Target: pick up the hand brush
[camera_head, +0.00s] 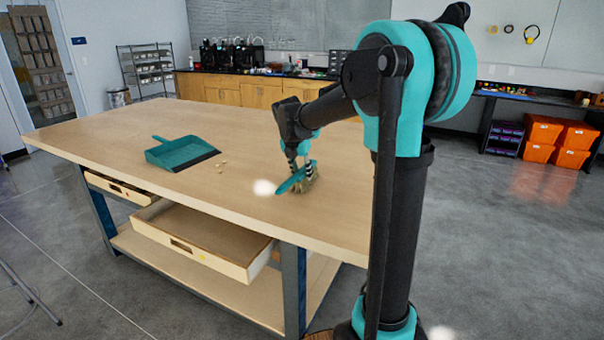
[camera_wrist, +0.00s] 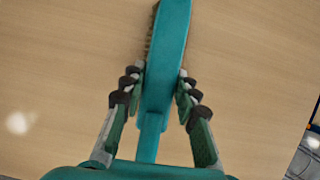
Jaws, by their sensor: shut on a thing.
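The hand brush (camera_head: 291,182) has a teal handle and back with tan bristles, and is at the right part of the wooden table. In the wrist view the teal brush (camera_wrist: 165,60) runs up the middle of the picture, with bristles showing along its left edge. My gripper (camera_head: 301,168) is above the table with its fingers around the brush. In the wrist view the two fingers of my gripper (camera_wrist: 159,85) are shut on it from both sides. Whether the bristles touch the table is unclear.
A teal dustpan (camera_head: 180,152) lies on the wooden table (camera_head: 120,135) to the left, with a few small crumbs (camera_head: 222,164) beside it. An open drawer (camera_head: 205,240) sticks out below the front edge. Much of the tabletop is clear.

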